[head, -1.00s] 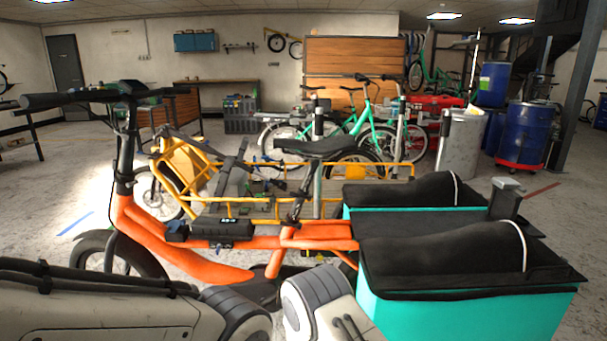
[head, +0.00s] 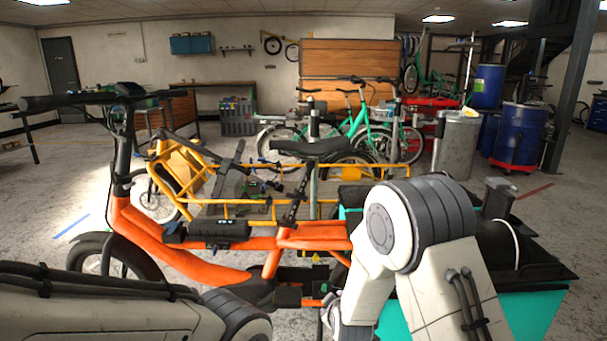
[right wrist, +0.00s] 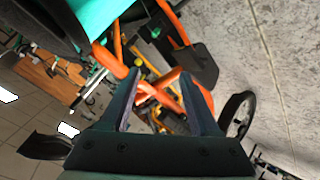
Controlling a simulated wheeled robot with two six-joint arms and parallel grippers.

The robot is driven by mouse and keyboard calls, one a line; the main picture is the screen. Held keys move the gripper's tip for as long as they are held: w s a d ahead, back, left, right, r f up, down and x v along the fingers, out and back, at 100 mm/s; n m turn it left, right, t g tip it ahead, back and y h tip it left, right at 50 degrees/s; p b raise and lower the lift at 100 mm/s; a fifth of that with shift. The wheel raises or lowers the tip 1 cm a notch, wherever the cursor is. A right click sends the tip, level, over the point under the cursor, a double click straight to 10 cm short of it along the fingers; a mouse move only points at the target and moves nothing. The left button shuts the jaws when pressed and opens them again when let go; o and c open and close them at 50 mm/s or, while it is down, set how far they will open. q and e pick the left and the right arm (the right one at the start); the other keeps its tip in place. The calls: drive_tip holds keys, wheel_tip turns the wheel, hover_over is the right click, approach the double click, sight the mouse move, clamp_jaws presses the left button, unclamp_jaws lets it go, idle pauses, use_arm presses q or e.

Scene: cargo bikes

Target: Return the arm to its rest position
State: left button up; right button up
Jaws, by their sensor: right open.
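My right arm (head: 432,225) is raised and bent at the lower right of the head view, in front of the orange cargo bike (head: 190,258) and its teal box (head: 520,312). My right gripper shows in the right wrist view (right wrist: 160,82). Its two dark fingers are apart with nothing held between them. Beyond them the orange bike frame (right wrist: 115,62) appears tilted. My left arm (head: 110,310) lies low across the bottom left of the head view; its gripper is out of sight.
The orange bike stands close in front, and my right arm hides part of the teal box. A yellow cargo bike (head: 240,222) stands just behind. A grey bin (head: 455,145) and blue barrels (head: 520,132) are at the back right.

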drive_tip(key=s+d+r+m+g, duration=0.3)
drive_tip(key=s+d+m+g, duration=0.15)
drive_tip(key=s, duration=0.65)
drive_tip(key=s+d+r+m+g, duration=0.3)
drive_tip(key=s+d+m, duration=0.25)
drive_tip(key=s, duration=0.65)
drive_tip(key=s+a+r+n+g, duration=0.1)
drive_tip(key=s+a+r+n, duration=0.25)
drive_tip(key=s+a, duration=0.25)
drive_tip(key=s+a+r+n+g, duration=0.2)
drive_tip(key=s+a+n, duration=0.2)
drive_tip(key=s+a, duration=0.3)
wheel_tip(320, 180, up, 32)
drive_tip(key=p, duration=3.2)
drive_tip(key=shift+s+r, duration=0.15)
drive_tip(key=shift+s, duration=0.15)
drive_tip(key=shift+d+n, duration=0.1)
drive_tip(key=shift+n, duration=0.15)
